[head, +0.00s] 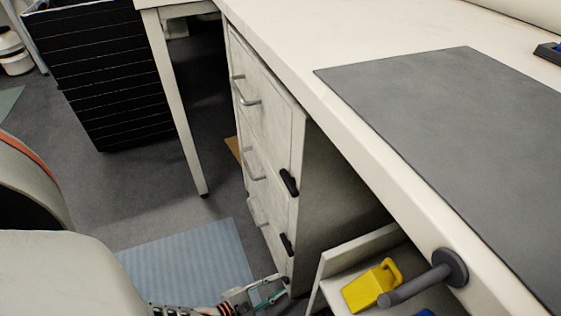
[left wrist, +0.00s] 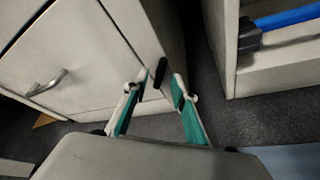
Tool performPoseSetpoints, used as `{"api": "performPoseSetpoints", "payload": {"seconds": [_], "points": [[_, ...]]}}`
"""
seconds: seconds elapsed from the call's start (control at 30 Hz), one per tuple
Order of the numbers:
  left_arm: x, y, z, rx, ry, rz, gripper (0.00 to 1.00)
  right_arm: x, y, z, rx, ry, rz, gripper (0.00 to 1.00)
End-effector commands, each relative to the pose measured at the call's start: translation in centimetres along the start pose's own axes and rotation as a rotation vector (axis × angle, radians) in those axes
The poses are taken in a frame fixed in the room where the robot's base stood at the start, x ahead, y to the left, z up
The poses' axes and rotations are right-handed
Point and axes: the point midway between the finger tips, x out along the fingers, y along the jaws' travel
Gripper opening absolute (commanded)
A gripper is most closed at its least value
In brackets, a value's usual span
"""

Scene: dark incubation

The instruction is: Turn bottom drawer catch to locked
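The white drawer cabinet (head: 264,150) stands under the desk, with grey bar handles on its drawer fronts. Two black catches show on its right edge, an upper one (head: 289,182) and a lower one (head: 287,244). Both are tilted bars. My left gripper (head: 276,288) is low by the cabinet's front right corner, below the lower catch. In the left wrist view its green-padded fingers (left wrist: 158,95) are apart, with a black catch (left wrist: 160,73) ahead of the gap. I cannot tell whether they touch it. My right gripper is out of view.
An open drawer or shelf (head: 362,245) to the right holds a yellow item (head: 370,287). A dark grey handle (head: 425,280) sticks out near it. A table leg (head: 178,105) and a blue mat (head: 188,268) are left of the cabinet. The desk top (head: 290,40) overhangs.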

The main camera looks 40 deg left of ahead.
Motion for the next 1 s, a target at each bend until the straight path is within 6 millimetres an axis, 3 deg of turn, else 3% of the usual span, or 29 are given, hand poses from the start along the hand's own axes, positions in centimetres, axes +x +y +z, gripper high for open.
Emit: {"api": "performPoseSetpoints", "payload": {"seconds": [0.2, 0.47, 0.57, 0.83, 1.0], "points": [[1.5, -0.1, 0.0, -0.001, 0.001, -0.001, 0.26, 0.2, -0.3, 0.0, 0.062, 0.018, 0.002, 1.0], [1.7, 0.0, 0.1, 0.0, 0.0, 0.0, 0.26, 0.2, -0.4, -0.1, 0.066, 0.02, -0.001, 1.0], [1.6, 0.0, 0.1, 0.0, 0.0, 0.0, 0.0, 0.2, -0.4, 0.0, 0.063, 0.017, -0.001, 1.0], [1.6, -0.1, 0.0, 0.016, 0.0, 0.006, 0.0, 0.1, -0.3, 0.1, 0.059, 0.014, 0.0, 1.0], [1.6, -0.4, -0.1, 0.133, 0.003, 0.057, 0.0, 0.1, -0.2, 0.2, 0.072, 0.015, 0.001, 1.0]]}}
